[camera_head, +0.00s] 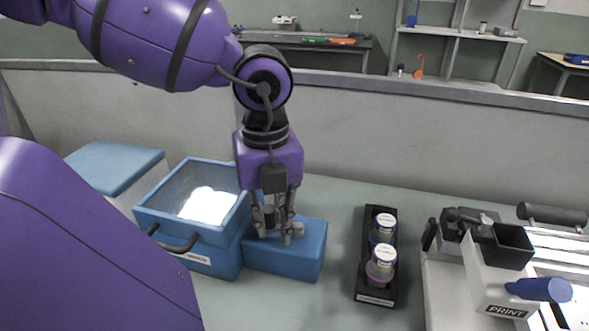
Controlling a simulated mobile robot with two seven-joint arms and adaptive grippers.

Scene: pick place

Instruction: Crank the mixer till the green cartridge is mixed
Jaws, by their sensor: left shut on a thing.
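The mixer is a blue box (228,266) with a clear-topped lid (207,192) and a lower blue block (290,262) on its right side. My left gripper (278,232) points down over this lower block, its fingers shut on the mixer's crank, which they mostly hide. A small grey piece shows at the fingertips. The green cartridge cannot be made out; glare on the clear lid hides the inside of the box. My right gripper is not in view.
A black rack (375,293) holds a blue cartridge (383,229) and a purple cartridge (381,265) with white tops. A printer (497,285) with a blue handle stands at the right. A blue-topped box (115,165) stands at the left. Bare table lies between mixer and rack.

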